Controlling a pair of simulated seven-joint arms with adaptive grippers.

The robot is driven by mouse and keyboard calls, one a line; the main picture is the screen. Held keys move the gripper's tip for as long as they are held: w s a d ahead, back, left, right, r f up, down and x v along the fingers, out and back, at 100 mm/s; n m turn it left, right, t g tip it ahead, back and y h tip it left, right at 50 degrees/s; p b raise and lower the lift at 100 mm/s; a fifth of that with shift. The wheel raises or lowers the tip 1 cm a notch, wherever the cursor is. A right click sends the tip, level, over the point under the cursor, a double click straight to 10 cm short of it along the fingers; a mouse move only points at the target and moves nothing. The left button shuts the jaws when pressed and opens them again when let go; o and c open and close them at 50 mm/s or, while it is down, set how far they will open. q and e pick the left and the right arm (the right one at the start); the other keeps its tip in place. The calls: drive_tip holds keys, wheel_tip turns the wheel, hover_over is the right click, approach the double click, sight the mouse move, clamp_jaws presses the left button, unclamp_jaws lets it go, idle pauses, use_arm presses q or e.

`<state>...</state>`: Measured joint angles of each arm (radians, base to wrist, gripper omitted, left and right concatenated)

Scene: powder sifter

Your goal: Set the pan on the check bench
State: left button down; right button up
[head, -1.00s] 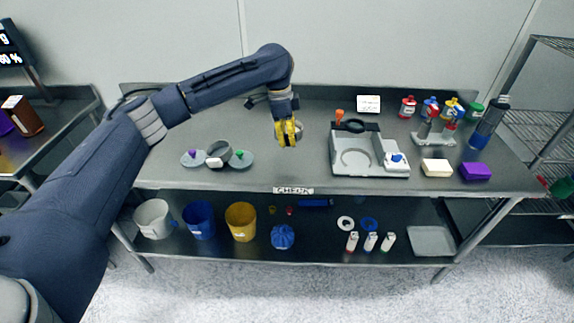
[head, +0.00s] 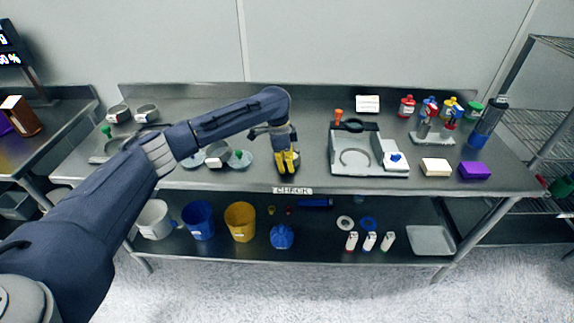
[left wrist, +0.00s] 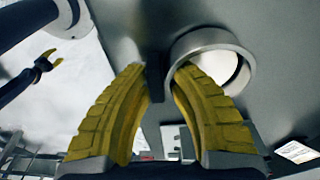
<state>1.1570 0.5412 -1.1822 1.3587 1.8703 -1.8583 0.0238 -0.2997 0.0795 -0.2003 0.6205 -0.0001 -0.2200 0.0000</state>
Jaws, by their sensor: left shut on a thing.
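My left gripper (head: 287,163) is low over the front middle of the steel check bench (head: 310,120), just behind its CHECK label (head: 293,190). In the left wrist view its yellow fingers (left wrist: 160,85) are shut on the pan (left wrist: 205,38), a round grey metal ring with a dark tab between the fingers. In the head view the fingers mostly hide the pan, and I cannot tell whether it touches the bench top. My right gripper (left wrist: 50,60) shows small at the left of the left wrist view; its jaw state is unclear.
A grey scale-like tray (head: 350,175) stands right of the left gripper. Two pans (head: 146,112) stand at the back left.

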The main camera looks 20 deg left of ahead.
use_arm(q)
drive_tip(key=shift+f, duration=0.25)
drive_tip(key=c, duration=1.3)
unclamp_jaws()
drive_tip(key=shift+r, duration=0.1)
wheel_tip(320, 180, up, 12)
drive_tip(key=a, duration=0.1)
drive_tip(key=shift+s+a, duration=0.2)
drive_tip(key=shift+a, duration=0.15)
